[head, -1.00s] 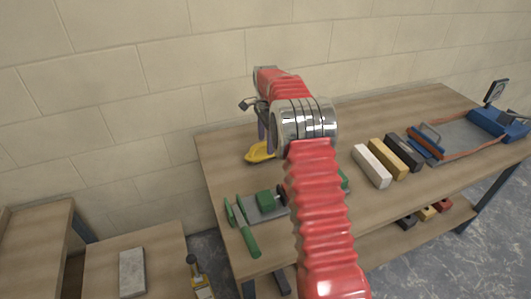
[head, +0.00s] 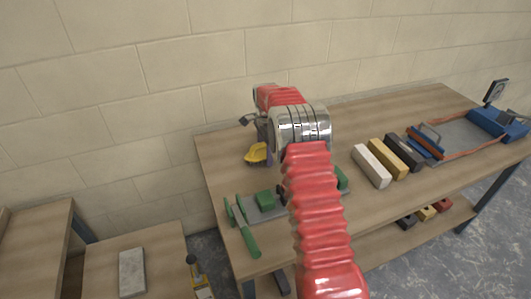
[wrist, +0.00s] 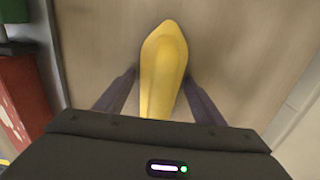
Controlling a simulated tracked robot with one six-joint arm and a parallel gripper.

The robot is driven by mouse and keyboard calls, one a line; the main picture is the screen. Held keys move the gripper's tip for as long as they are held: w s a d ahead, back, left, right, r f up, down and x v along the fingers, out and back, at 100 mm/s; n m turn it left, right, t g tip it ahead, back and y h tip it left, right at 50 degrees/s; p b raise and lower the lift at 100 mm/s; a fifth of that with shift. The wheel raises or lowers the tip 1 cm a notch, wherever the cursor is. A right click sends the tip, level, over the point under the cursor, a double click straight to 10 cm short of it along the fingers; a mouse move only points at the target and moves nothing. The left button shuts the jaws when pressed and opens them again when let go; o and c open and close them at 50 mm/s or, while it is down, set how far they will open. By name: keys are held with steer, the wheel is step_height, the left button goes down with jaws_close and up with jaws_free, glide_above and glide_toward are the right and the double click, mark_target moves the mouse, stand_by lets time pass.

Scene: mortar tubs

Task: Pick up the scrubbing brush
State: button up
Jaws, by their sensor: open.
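The scrubbing brush appears to be the yellow, long, blunt-pointed thing (head: 256,154) on the table's back left part; its bristles do not show. In the wrist view the yellow brush (wrist: 164,58) lies between the two dark fingers, with its rear end hidden by the gripper body. My gripper (wrist: 158,78) is open, one finger on each side of the brush, with a gap at the left and little visible gap at the right. In the head view my gripper (head: 264,140) is down at the brush and partly covers it.
A grey tray (head: 262,217) with green blocks and green-handled tools (head: 249,240) lies in front of the brush. White, tan and black bars (head: 372,166) and a blue-ended tray (head: 465,135) are to the right. The wall stands close behind the table.

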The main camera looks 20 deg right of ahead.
steer(key=shift+c, duration=0.7)
steer(key=c, duration=0.9)
steer(key=shift+r, duration=0.1)
steer(key=shift+c, duration=0.2)
step_height(320, 180, up, 10)
steer(key=shift+f, duration=0.1)
